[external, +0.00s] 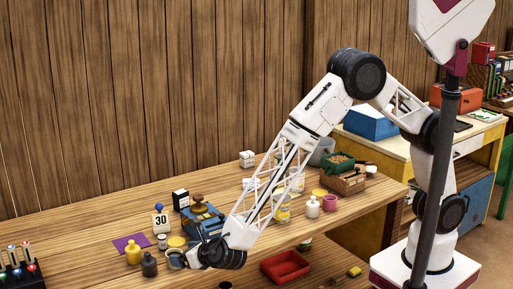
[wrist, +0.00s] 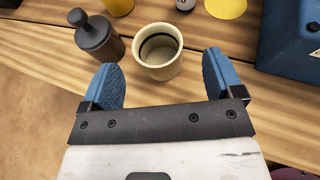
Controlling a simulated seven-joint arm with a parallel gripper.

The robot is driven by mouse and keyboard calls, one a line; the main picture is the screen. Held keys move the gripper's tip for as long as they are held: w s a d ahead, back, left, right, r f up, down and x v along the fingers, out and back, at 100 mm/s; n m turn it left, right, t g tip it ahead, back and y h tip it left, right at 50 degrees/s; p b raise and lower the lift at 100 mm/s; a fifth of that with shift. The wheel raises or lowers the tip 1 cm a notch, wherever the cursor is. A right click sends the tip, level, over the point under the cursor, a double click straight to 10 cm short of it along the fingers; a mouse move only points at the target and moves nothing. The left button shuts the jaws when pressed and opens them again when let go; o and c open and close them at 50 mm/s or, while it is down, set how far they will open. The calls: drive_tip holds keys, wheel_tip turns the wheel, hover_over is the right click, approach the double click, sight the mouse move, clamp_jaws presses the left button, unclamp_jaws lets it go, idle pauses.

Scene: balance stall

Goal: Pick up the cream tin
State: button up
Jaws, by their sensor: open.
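The cream tin (wrist: 157,70) is a round, open-topped cream container with a dark ring inside. It stands upright on the wooden bench near the front edge. In the external view it is small and partly hidden by my gripper (external: 187,259). In the wrist view my gripper (wrist: 160,74) is open, with one blue finger at the left of the tin and one at the right. The tin is between and slightly beyond the fingertips, with a visible gap on each side. Nothing is held.
A dark grey bottle (wrist: 97,38) stands close left of the tin, near the left finger. A blue balance (external: 203,222) stands behind to the right. A yellow disc (external: 177,242), a small jar (external: 162,242) and a yellow bottle (external: 133,253) are nearby.

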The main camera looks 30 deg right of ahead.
sight(169, 253)
drive_tip(key=shift+x, duration=2.6)
drive_tip(key=shift+s+a, duration=0.1)
drive_tip(key=shift+a, duration=0.05)
drive_tip(key=c, duration=1)
drive_tip(key=shift+r, duration=0.1)
